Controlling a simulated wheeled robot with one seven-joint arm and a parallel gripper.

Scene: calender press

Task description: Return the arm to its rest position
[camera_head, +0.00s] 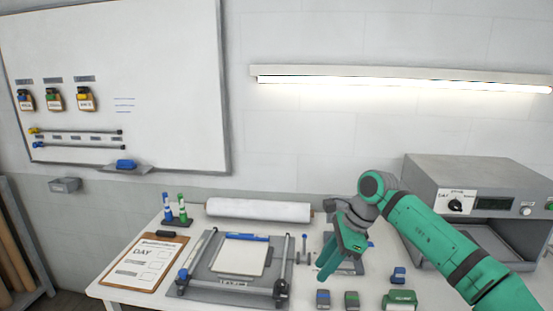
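My green arm reaches in from the lower right over the table. My gripper (330,272) points down and to the left above the table, between the flat press frame and the grey machine. Its fingertips are small and partly overlap each other from this angle, so I cannot tell whether it is open or shut. I see nothing clearly held in it. A grey plate-like thing behind it is partly hidden by the gripper.
The white table (120,292) bears a press frame (205,275) with a white sheet, a paper roll (258,210), a clipboard (140,268), markers (175,208) and several small blocks (351,299). A grey machine (475,180) stands right. A whiteboard (170,60) hangs left.

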